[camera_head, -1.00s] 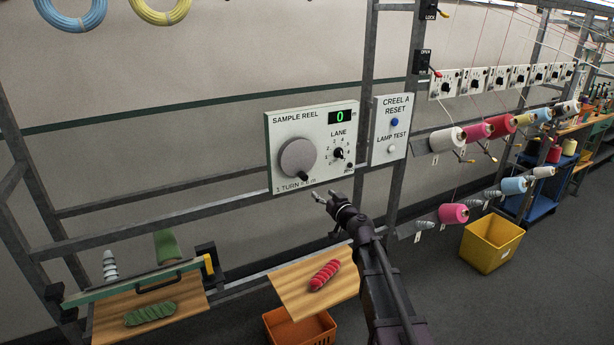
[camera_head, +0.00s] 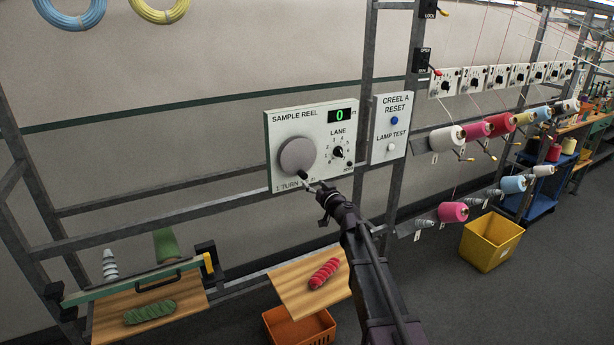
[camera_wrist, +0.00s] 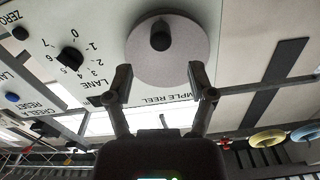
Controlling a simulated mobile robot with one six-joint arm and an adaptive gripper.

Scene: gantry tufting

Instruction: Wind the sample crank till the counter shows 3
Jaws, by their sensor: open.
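The sample reel panel (camera_head: 312,146) is a white box on the gantry frame. Its round grey crank disc (camera_head: 297,155) carries a dark handle knob (camera_head: 303,175) at the lower edge. The green counter (camera_head: 340,116) reads 0. My gripper (camera_head: 312,186) is at the panel's lower edge, close to the knob. In the wrist view, the crank disc (camera_wrist: 166,50) and its knob (camera_wrist: 161,36) lie ahead of my open gripper (camera_wrist: 162,88), with nothing between the fingers. I cannot tell whether a finger touches the disc.
A lane dial (camera_head: 338,152) sits right of the crank, with a small zero button below it. The Creel A reset panel (camera_head: 390,128) is beside the box. A wooden shelf (camera_head: 290,290) with red yarn and an orange crate (camera_head: 300,328) are below.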

